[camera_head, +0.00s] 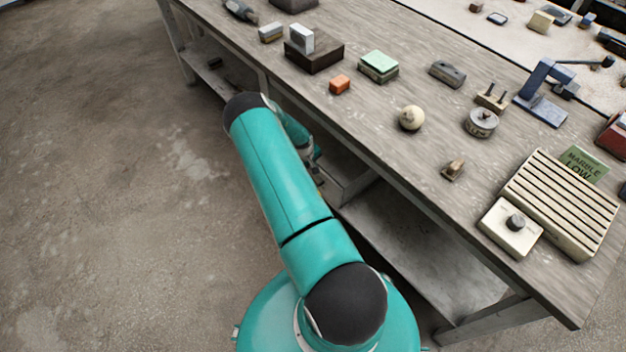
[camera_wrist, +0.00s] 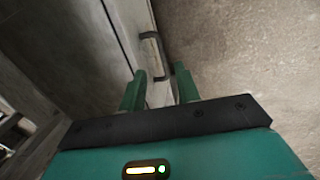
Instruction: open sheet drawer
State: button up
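The sheet drawer (camera_wrist: 122,22) shows in the wrist view as a grey front with a dark bar handle (camera_wrist: 143,37). In the head view the drawer (camera_head: 345,184) sits under the bench top, partly hidden by my arm. My gripper (camera_wrist: 160,70) is open, its two green fingers apart and pointing at the handle. The handle lies just beyond the fingertips, and I see no clear contact. Nothing is held. In the head view my gripper is mostly hidden behind my arm, close to the drawer.
A lower shelf (camera_head: 425,245) lies beneath. The concrete floor (camera_head: 120,200) at left is clear.

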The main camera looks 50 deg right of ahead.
jog(key=f, duration=0.3)
jog(key=d+f, duration=0.1)
jog(key=f, duration=0.5)
jog(key=shift+s+d+f, duration=0.1)
jog(key=shift+d+f, duration=0.1)
jog(key=shift+d, duration=0.15)
grip_shut()
